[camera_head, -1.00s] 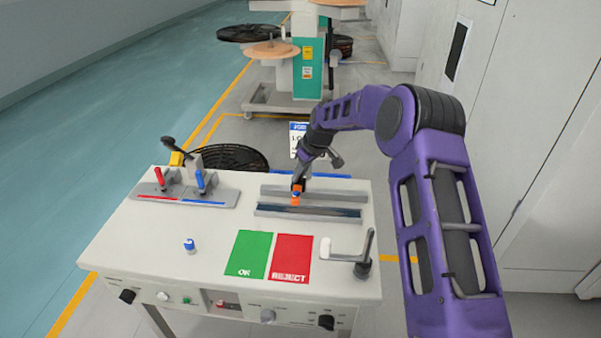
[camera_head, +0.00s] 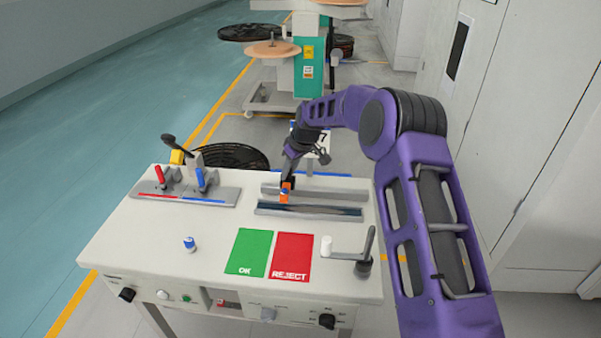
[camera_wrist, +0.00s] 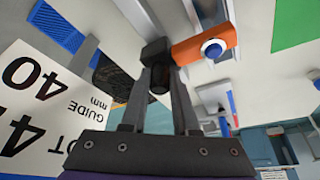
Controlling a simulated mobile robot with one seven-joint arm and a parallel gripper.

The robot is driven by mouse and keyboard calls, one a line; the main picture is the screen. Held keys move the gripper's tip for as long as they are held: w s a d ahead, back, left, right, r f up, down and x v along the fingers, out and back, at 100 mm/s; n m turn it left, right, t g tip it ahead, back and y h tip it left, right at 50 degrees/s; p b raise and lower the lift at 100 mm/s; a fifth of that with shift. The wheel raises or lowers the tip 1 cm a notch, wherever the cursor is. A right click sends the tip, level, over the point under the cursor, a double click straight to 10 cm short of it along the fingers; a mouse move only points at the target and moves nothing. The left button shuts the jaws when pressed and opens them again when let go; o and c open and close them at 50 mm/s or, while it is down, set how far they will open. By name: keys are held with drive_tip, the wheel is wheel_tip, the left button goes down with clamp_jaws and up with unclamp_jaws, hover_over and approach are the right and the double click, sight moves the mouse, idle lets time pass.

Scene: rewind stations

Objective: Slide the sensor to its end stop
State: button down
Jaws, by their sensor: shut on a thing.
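The sensor (camera_head: 285,195) is a small orange block on the guide rail (camera_head: 330,194) at the back right of the white bench. It sits near the rail's left end; I cannot tell whether it touches a stop. In the wrist view the orange sensor (camera_wrist: 205,46) shows a round blue and white end. My gripper (camera_head: 289,182) reaches down from behind and is shut on a dark part attached to the sensor. The wrist view shows the gripper's fingertips (camera_wrist: 160,72) closed around that dark part.
Left of the rail stands a grey plate (camera_head: 190,197) with a red and a blue lever. A green OK mat (camera_head: 247,250), a red REJECT mat (camera_head: 292,256) and a crank handle (camera_head: 348,252) lie in front. A white sign (camera_wrist: 38,95) is close to my gripper.

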drive_tip(key=a, duration=0.3)
drive_tip(key=w+a, duration=0.1)
drive_tip(key=a, duration=0.1)
drive_tip(key=shift+a+r, duration=0.2)
drive_tip(key=shift+a, duration=0.1)
drive_tip(key=shift+s+a+r, duration=0.15)
drive_tip(key=shift+a, duration=0.1)
drive_tip(key=c, duration=1.1)
unclamp_jaws()
drive_tip(key=shift+a, duration=0.15)
drive_tip(key=o, duration=0.4)
drive_tip(key=shift+a+f, duration=0.1)
drive_tip(key=shift+f, duration=0.15)
